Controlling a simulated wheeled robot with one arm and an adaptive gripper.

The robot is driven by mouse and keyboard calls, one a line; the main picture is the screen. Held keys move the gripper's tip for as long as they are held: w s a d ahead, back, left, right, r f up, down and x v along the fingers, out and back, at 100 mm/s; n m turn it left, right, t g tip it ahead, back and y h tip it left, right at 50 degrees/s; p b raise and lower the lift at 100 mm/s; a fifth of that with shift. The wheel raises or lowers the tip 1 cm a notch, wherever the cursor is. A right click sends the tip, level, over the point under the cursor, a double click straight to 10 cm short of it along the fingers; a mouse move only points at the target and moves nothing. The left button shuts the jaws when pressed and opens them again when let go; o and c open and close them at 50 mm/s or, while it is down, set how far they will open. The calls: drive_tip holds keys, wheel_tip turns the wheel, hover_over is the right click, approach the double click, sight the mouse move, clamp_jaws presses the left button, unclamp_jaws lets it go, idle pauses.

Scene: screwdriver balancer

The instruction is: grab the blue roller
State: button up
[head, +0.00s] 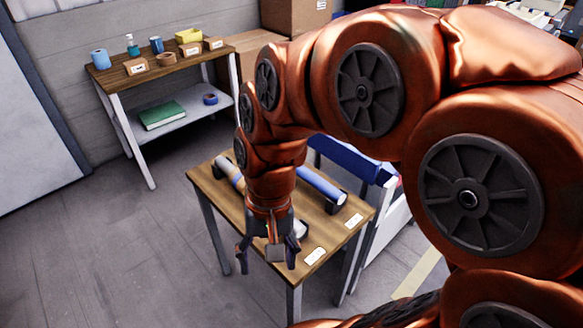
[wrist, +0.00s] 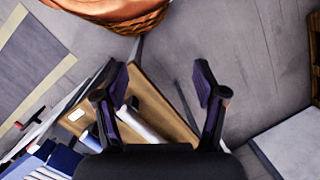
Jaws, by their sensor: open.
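A beige and white roller (head: 228,172) lies on the table's left side, partly behind my arm. A white roller (head: 300,229) shows partly behind my gripper; a pale roller also shows in the wrist view (wrist: 148,132). My gripper (head: 267,254) is open and empty, pointing down at the table's near edge, apart from the blue roller. In the wrist view its fingers (wrist: 160,86) stand wide apart.
White labels (head: 314,256) sit along the table's near side. A blue rack or bin (head: 348,160) stands close behind the table at right. A workbench (head: 140,75) with small items stands at the back left. The floor (head: 120,240) left of the table is clear.

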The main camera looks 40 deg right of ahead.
drive_tip(key=w+d+f+m+t+y+b, duration=0.1)
drive_tip(key=w+d+f+m+y+b, duration=0.15)
drive_tip(key=w+m, duration=0.45)
drive_tip(key=w+d+f+m+t+y+b, duration=0.1)
drive_tip(key=w+d+m+y+b, duration=0.2)
drive_tip(key=w, duration=0.5)
drive_tip(key=w+d+f+m+t+y+b, duration=0.1)
drive_tip(key=w+d+f+m+t+b, duration=0.15)
drive_tip(key=w+m, duration=0.5)
drive_tip(key=w+d+f+m+t+b, duration=0.1)
drive_tip(key=w+d+f+m+t, duration=0.1)
drive_tip(key=d+m, duration=0.3)
drive_tip(key=w+d+f+m+t+b, duration=0.2)
drive_tip(key=w+d+f+m, duration=0.1)
drive_tip(key=d, duration=1)
drive_tip(key=w+d+f+m+t+b, duration=0.2)
drive_tip(key=d+f+m, duration=0.2)
drive_tip(key=d+m, duration=0.4)
drive_tip(key=shift+w+d+f, duration=0.1)
drive_tip(key=shift+d+f, duration=0.1)
drive_tip(key=shift+d, duration=0.3)
drive_tip(key=shift+w+d+f, duration=0.1)
drive_tip(key=shift+d+f, duration=0.05)
drive_tip(key=shift+d, duration=0.35)
drive_tip(key=shift+b+x, duration=0.5)
drive_tip(key=shift+x, duration=3.25)
drive_tip(key=shift+r, duration=0.15)
clamp_jaws()
